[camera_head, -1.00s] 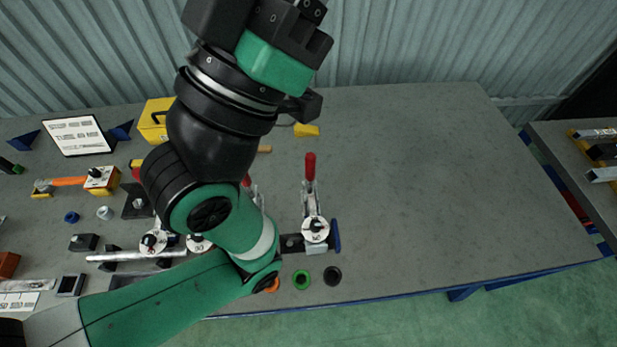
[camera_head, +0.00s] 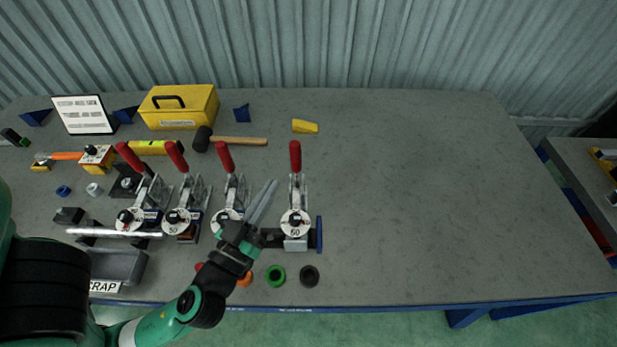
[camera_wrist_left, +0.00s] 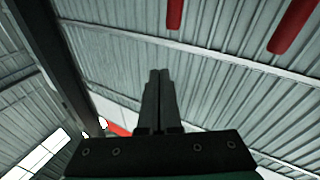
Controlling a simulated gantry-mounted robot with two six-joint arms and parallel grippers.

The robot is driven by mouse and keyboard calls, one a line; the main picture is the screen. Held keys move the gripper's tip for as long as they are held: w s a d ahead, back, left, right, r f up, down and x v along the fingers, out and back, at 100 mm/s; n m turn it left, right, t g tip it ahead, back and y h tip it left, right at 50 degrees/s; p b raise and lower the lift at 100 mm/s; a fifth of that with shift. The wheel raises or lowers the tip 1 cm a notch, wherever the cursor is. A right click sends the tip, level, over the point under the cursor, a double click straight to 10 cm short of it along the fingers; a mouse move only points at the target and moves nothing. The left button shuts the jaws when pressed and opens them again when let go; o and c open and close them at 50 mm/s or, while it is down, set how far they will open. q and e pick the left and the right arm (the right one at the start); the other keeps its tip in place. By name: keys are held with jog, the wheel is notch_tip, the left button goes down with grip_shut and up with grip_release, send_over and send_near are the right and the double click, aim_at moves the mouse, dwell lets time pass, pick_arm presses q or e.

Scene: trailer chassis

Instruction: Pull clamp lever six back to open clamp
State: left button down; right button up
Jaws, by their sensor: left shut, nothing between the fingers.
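Several toggle clamps with red lever handles stand in a row on the grey table. The rightmost clamp (camera_head: 296,222) has a dial reading 60, and its red lever (camera_head: 295,157) stands up. The clamp to its left also has a raised red lever (camera_head: 224,157). My left gripper (camera_head: 267,193) is shut and empty, its fingers pointing up and right between these two clamps. In the left wrist view the closed fingers (camera_wrist_left: 158,76) are side by side. Two red handles (camera_wrist_left: 175,12) (camera_wrist_left: 292,28) show at the top there; I cannot tell which they are.
The other two clamps' levers (camera_head: 130,157) (camera_head: 176,157) stand further left. A yellow toolbox (camera_head: 180,108), mallet (camera_head: 237,142) and yellow wedge (camera_head: 305,126) lie behind. Green (camera_head: 276,276) and black (camera_head: 309,276) rings lie at the front. The table's right side is clear.

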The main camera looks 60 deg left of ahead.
pick_arm(q)
jog(key=s+f+m+g+h+b, duration=0.1)
jog(key=s+f, duration=0.3)
jog(key=f, duration=0.2)
jog(key=shift+f+m, duration=0.4)
pick_arm(e)
jog(key=shift+f, duration=0.85)
pick_arm(q)
jog(key=p, duration=0.1)
send_near(293, 161)
jog(key=x, duration=0.3)
jog(key=p+x, duration=0.1)
jog(key=x, duration=0.2)
jog(key=shift+r, duration=0.2)
jog(key=shift+w+a, duration=0.3)
pick_arm(e)
notch_tip(293, 161, up, 2)
jog(key=shift+r+h, duration=0.1)
jog(key=shift+h, duration=0.2)
